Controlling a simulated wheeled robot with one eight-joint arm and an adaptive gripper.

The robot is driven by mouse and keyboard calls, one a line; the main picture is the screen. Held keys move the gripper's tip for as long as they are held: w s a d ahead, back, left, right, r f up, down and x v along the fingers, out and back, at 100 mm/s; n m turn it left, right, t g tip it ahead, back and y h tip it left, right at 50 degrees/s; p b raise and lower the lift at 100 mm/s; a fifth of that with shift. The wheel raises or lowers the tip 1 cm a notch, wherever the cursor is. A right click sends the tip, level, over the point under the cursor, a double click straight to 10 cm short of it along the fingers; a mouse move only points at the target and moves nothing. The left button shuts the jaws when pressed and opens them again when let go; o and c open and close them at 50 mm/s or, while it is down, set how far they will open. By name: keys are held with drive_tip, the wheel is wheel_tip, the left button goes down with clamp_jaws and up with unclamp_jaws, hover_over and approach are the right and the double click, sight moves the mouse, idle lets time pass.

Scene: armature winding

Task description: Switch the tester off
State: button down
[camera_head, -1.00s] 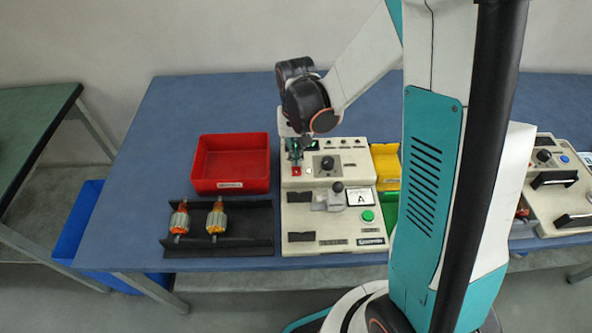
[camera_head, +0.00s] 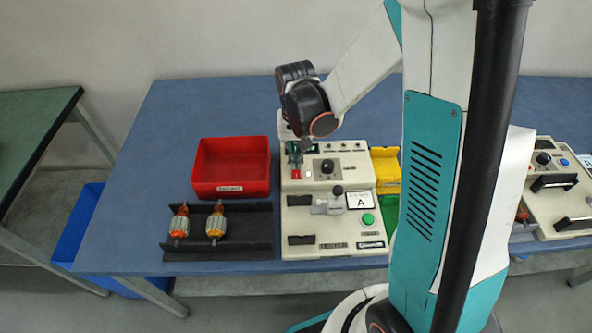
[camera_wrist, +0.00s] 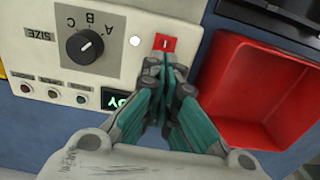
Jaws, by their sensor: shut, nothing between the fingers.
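The tester (camera_head: 332,218) is a cream bench unit in the middle of the blue table. Its red rocker switch (camera_wrist: 165,42) is at the panel's edge in the wrist view; it also shows in the head view (camera_head: 296,175). A lit green display (camera_wrist: 116,98), partly hidden by my fingers, shows letters ending in "DY". A white round lamp (camera_wrist: 135,41) sits beside the switch. My gripper (camera_wrist: 167,62) is shut and empty, its tips at the near edge of the red switch; I cannot tell whether they touch it.
A red bin (camera_head: 231,190) stands left of the tester. A black tray (camera_head: 255,241) with two armatures (camera_head: 180,224) lies in front of it. A yellow bin (camera_head: 386,165) and a second unit (camera_head: 545,185) are to the right. The tester's black selector knob (camera_wrist: 86,46) is near my fingers.

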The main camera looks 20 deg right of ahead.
drive_tip(key=shift+f+b, duration=0.85)
drive_tip(key=shift+f, duration=0.2)
idle(0.9)
drive_tip(key=shift+r+p, duration=2.4)
drive_tip(key=shift+r, duration=1.15)
drive_tip(key=s+r+n+t, duration=0.3)
drive_tip(key=s+r+t, duration=0.4)
drive_tip(key=s+r, duration=0.8)
drive_tip(key=shift+r+n+b, duration=0.3)
drive_tip(key=shift+r+b, duration=0.15)
drive_tip(key=shift+r, duration=0.3)
